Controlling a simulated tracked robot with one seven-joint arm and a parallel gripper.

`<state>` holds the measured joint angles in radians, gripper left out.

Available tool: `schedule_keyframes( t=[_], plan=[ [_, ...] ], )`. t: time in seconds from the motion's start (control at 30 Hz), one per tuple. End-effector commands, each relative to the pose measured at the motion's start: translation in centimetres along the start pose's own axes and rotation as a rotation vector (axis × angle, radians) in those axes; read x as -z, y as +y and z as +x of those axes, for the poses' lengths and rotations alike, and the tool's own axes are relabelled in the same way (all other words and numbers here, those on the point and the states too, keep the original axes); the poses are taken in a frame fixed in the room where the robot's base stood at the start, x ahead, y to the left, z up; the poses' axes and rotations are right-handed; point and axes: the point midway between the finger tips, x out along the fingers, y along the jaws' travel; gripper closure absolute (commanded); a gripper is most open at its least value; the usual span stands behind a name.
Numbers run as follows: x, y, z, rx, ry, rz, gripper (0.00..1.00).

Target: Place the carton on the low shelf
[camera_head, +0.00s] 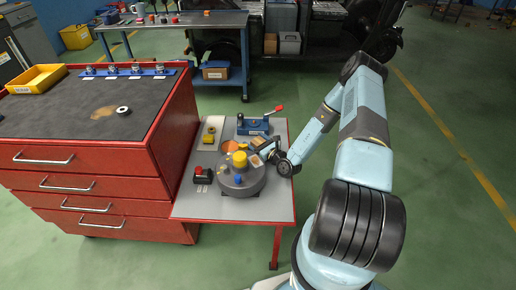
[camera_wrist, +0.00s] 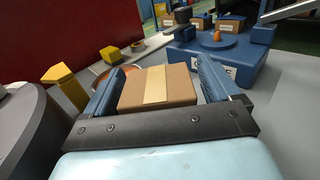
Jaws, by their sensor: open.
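The brown carton (camera_wrist: 160,88) with a pale tape strip lies between my gripper's two blue fingers in the wrist view. In the head view the carton (camera_head: 257,141) shows small beside the grey round turntable. My gripper (camera_head: 266,148) is open, with one finger on each side of the carton; I cannot tell whether they touch it. The gripper also shows in the wrist view (camera_wrist: 165,85). A low shelf (camera_head: 232,88) under the rear bench holds another carton (camera_head: 215,72).
The turntable (camera_head: 243,187) bears a yellow part (camera_head: 239,158) and a blue knob. A blue fixture (camera_head: 252,126) with a red-tipped lever stands behind. A red drawer cabinet (camera_head: 100,180) rises at left. Green floor is open at right.

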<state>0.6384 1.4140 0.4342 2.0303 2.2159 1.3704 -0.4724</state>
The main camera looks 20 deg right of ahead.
Motion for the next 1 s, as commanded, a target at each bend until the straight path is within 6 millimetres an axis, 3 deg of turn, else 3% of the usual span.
schedule_keyframes(
  t=[0.07,0.77,1.0],
  plan=[
    [0.00,-0.01,-0.03,0.000,0.000,0.000,0.11],
    [-0.02,-0.09,-0.08,0.001,-0.001,-0.001,0.78],
    [-0.28,-0.11,-0.07,0.001,-0.001,-0.001,0.79]
  ],
)
